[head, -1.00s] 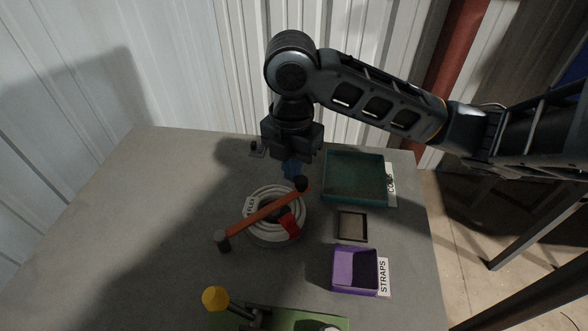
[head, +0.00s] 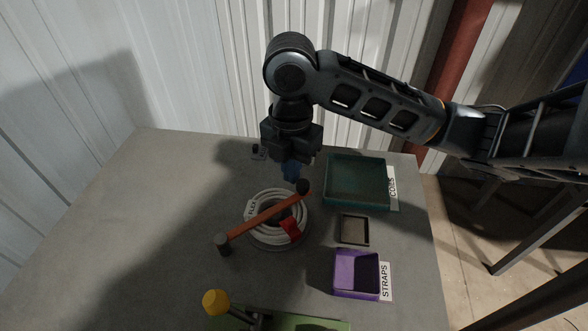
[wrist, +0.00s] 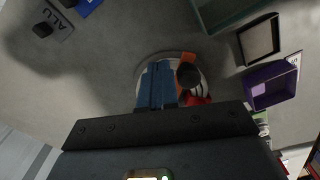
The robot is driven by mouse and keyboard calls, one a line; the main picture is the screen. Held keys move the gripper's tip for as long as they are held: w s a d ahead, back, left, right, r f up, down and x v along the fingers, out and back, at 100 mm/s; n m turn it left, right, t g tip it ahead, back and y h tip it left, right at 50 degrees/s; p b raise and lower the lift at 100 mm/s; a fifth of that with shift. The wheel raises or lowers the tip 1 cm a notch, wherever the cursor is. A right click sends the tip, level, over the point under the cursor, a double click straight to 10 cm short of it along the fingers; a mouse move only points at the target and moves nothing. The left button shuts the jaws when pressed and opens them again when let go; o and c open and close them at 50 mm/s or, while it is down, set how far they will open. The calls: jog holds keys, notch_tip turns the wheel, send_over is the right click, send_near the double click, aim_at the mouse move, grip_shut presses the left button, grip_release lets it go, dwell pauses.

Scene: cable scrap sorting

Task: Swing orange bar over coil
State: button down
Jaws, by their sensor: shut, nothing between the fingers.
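The orange bar (head: 262,216) lies across the top of the white coil (head: 269,243), from a dark post (head: 222,244) at lower left to a black knob (head: 303,187) at upper right. The coil carries a FLEX label and a red strap (head: 291,229). My gripper (head: 291,171) points down just behind the knob end of the bar. Its blue fingers are shut and empty. In the wrist view the blue fingers (wrist: 156,86) cover much of the coil, and the knob (wrist: 188,75) shows right beside them. Whether the fingers touch the knob cannot be told.
A yellow-knobbed lever (head: 216,302) on a green base is at the front. The table's left side is clear.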

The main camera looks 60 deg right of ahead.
notch_tip(320, 180, up, 6)
jog(key=p, duration=0.4)
dwell(0.6)
